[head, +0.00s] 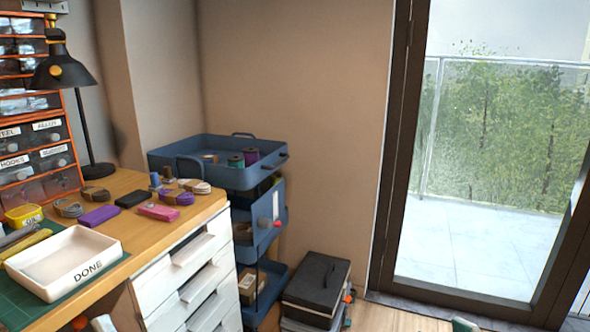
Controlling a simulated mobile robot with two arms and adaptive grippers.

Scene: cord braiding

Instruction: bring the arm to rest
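Neither of my grippers shows in the head view. Small pale pieces at the bottom edge, one left and one right of the middle, may be parts of my arms; too little shows to tell. The wooden desk (125,182) stands at the left. A white tray marked DONE (88,272) sits on its green mat (22,305) and looks empty. Bundles of cord (68,207), a purple block (99,216), a pink block (159,212) and a black block (132,199) lie behind the tray.
A blue trolley (226,176) with spools stands beside the desk's white drawers (195,255). A black lamp (62,70) and a drawer cabinet (32,130) stand at the back left. A glass door (470,235) is at the right.

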